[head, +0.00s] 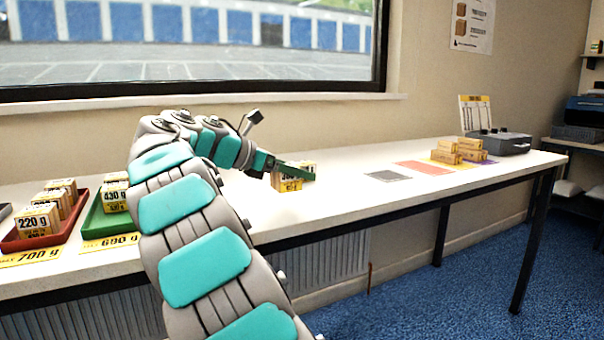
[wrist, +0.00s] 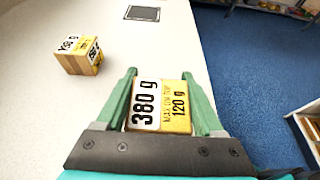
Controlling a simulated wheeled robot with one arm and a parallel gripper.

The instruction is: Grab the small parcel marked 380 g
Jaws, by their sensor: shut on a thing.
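The small parcel marked 380 g (wrist: 146,104) sits between the two green fingers of my gripper (wrist: 159,74) in the wrist view. Its white label reads 380 g and its yellow label reads max on top 120 g. The gripper is shut on it, one finger along each side. In the head view my gripper (head: 287,170) is low over the white table, and the held parcel (head: 287,185) is partly hidden by it. Whether the parcel touches the table is hard to tell.
Another small parcel (wrist: 78,56) stands to the left in the wrist view; its label is hard to read. A red tray (head: 22,242) and a green tray (head: 98,222) hold parcels at left. Grey (head: 387,176) and red (head: 424,167) patches lie right, before stacked parcels (head: 446,152) and a grey machine (head: 505,143).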

